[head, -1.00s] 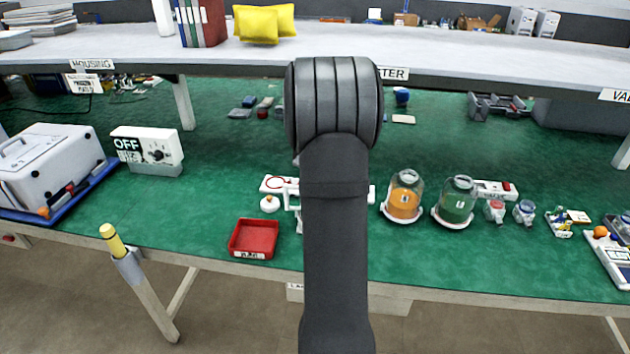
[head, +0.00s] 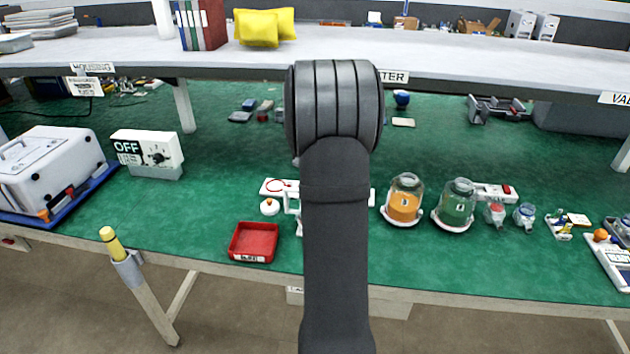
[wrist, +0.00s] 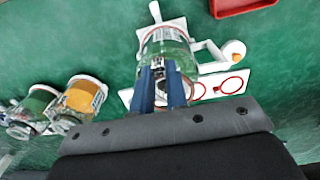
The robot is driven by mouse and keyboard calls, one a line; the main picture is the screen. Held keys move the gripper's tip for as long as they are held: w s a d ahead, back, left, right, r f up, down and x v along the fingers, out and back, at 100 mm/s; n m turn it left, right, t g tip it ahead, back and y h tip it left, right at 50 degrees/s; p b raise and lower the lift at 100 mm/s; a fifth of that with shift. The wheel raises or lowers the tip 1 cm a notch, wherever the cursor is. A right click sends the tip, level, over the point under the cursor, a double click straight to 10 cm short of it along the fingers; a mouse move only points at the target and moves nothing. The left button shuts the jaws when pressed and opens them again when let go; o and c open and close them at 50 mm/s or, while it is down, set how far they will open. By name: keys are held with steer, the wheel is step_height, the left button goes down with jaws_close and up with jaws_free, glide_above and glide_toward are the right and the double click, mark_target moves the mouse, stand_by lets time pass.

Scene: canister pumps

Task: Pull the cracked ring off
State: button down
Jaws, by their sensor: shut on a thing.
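My gripper (wrist: 162,91) shows in the wrist view as two blue fingers, with the clear glass canister (wrist: 168,47) between and just beyond their tips. It appears shut on this canister, with a dark-and-white patch between the fingers. A thin reddish ring (wrist: 165,30) runs around the canister's far end; I cannot make out a crack. A white card (wrist: 230,84) beside the canister carries red rings (wrist: 231,85); it also shows in the head view (head: 268,186). In the head view my arm hides the gripper and that canister.
A red tray (head: 254,243) stands near the front edge. A white handled fixture (wrist: 212,66) with a round knob (wrist: 235,50) is beside the canister. Orange (head: 403,205) and green (head: 456,208) canisters stand to the right. A shelf (head: 440,62) crosses behind.

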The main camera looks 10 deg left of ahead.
steer(key=shift+r, duration=0.15)
steer(key=shift+r, duration=3.45)
steer(key=shift+r, duration=0.1)
